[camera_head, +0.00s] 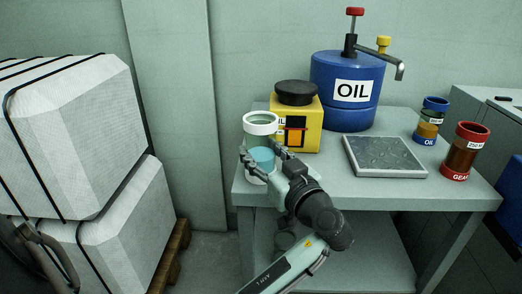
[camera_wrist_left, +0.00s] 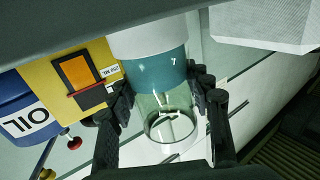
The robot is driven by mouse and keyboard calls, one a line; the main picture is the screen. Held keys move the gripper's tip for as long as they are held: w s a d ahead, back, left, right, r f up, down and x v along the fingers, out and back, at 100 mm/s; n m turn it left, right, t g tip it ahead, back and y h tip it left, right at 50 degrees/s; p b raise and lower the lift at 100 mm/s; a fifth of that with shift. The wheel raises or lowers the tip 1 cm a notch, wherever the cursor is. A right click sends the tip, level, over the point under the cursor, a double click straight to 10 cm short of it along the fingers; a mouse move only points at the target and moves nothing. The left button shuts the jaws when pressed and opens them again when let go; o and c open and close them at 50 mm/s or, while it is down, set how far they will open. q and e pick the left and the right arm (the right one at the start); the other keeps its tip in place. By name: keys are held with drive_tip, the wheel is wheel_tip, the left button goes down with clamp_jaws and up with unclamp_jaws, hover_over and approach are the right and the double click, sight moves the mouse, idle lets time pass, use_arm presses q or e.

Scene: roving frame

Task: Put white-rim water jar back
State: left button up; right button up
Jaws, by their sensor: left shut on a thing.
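The water jar (camera_head: 261,124) has a white rim, clear glass below it and a teal band. It looks upright at the left end of the table, left of the yellow box. My left gripper (camera_head: 264,163) is shut on it, with a finger on each side. In the left wrist view the jar (camera_wrist_left: 154,76) shows its teal band with a "7" between the fingers of the left gripper (camera_wrist_left: 165,90). I cannot tell whether its base touches the table. My right gripper is out of view.
The grey table (camera_head: 355,194) also holds a yellow box (camera_head: 309,139) with a black lid, a blue oil pump can (camera_head: 332,113), a dark-topped flat plate (camera_head: 384,156), a blue-rim oil jar (camera_head: 430,120) and a red-rim gear jar (camera_head: 464,152). White strapped bales (camera_head: 72,130) stand left.

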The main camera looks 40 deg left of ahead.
use_arm(q)
drive_tip(key=shift+s+d+r, duration=0.1)
drive_tip(key=o, duration=1.6)
drive_tip(key=shift+c, duration=0.2)
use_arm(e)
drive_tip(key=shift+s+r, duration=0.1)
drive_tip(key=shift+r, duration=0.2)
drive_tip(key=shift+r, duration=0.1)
